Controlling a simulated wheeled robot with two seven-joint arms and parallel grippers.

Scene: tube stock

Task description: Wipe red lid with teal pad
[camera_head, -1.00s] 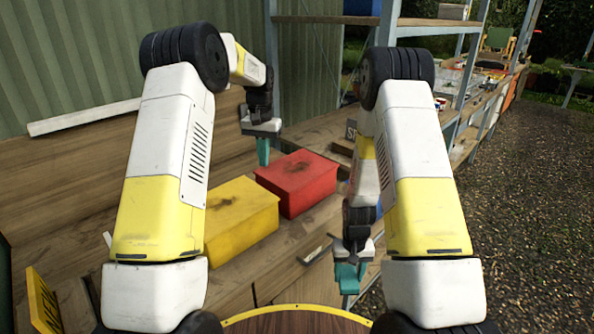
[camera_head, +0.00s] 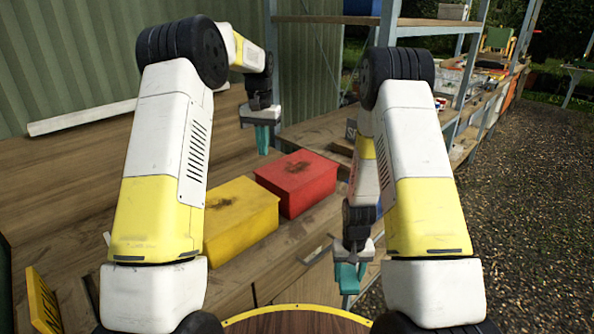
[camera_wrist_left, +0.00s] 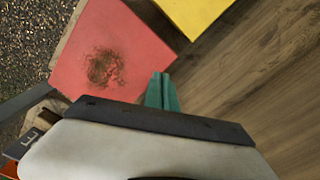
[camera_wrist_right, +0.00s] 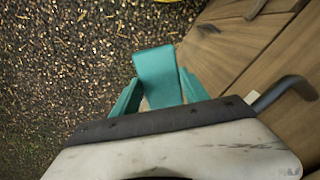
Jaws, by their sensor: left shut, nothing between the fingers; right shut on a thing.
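The red box lid (camera_head: 315,180) lies on the bench and bears a brown smudge, which also shows on the lid in the left wrist view (camera_wrist_left: 138,38). My left gripper (camera_head: 262,138) is shut and empty, above and behind the red box; its teal fingers show in the left wrist view (camera_wrist_left: 161,92). My right gripper (camera_head: 350,278) is shut on the teal pad (camera_wrist_right: 158,68), which sticks out between its teal fingers. It hangs low at the bench's front edge, right of and nearer than the red box.
A yellow box (camera_head: 240,215) with a dark smudge stands beside the red one, nearer to me. A shelf rack (camera_head: 430,25) stands behind at the right. A white bar (camera_head: 85,118) lies at the back of the bench. Gravel (camera_head: 530,210) spreads at the right.

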